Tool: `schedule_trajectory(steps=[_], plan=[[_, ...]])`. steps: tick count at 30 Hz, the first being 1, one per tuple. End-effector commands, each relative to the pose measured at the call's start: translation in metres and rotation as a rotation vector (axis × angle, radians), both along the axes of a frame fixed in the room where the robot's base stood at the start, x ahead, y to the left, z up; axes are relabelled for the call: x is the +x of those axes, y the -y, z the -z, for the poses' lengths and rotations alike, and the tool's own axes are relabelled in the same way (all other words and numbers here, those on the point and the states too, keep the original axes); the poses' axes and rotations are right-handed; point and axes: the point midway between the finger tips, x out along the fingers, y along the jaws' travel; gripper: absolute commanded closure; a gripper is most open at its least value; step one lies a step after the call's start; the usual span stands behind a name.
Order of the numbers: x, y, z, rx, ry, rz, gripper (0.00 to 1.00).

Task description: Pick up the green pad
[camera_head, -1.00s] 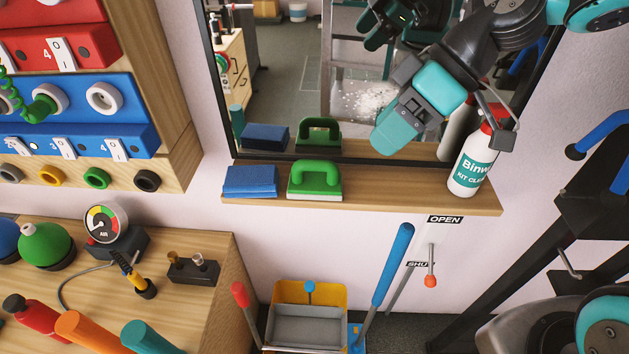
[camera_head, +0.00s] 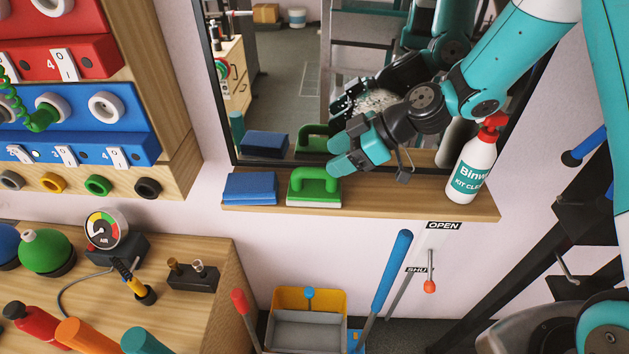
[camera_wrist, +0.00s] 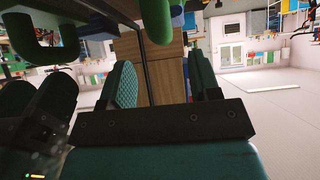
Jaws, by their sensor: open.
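The green pad (camera_head: 315,190) has an arched green handle and a pale underside. It rests on the wooden shelf (camera_head: 400,203) in front of the mirror. My gripper (camera_head: 336,160), with teal fingers, is just to the right of the handle, open and empty, pointing left toward it. In the wrist view a green handle (camera_wrist: 159,22) shows at the top, ahead of the gap between my open fingers (camera_wrist: 163,75). I see no clear contact with it. The handle's reflection (camera_wrist: 45,42) is at upper left.
A blue block (camera_head: 250,187) lies just left of the pad. A white spray bottle with a red top (camera_head: 472,172) stands at the shelf's right end, under my arm. The mirror (camera_head: 285,80) rises close behind. A blue-handled tool (camera_head: 392,270) stands below the shelf.

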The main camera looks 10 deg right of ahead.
Motion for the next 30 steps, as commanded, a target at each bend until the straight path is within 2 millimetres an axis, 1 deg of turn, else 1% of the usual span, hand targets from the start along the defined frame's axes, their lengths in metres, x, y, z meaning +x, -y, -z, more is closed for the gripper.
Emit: schedule_trajectory(steps=[6, 12, 15, 23, 24, 26, 27, 29, 30], plan=[[0.001, -0.013, 0.007, -0.001, -0.001, -0.002, 0.43], [0.003, -0.037, 0.026, -0.001, -0.001, -0.003, 0.43], [0.005, -0.044, 0.032, -0.001, 0.0, -0.001, 0.43], [0.006, -0.046, 0.036, -0.001, 0.0, 0.001, 0.43], [0.006, -0.046, 0.036, -0.001, 0.0, 0.001, 0.52], [0.006, -0.046, 0.036, -0.001, 0.0, 0.001, 0.66], [0.006, -0.046, 0.036, -0.001, 0.0, 0.001, 0.75], [0.006, -0.046, 0.035, -0.001, 0.0, 0.001, 0.89], [0.006, -0.046, 0.035, -0.001, 0.0, 0.001, 0.98]])
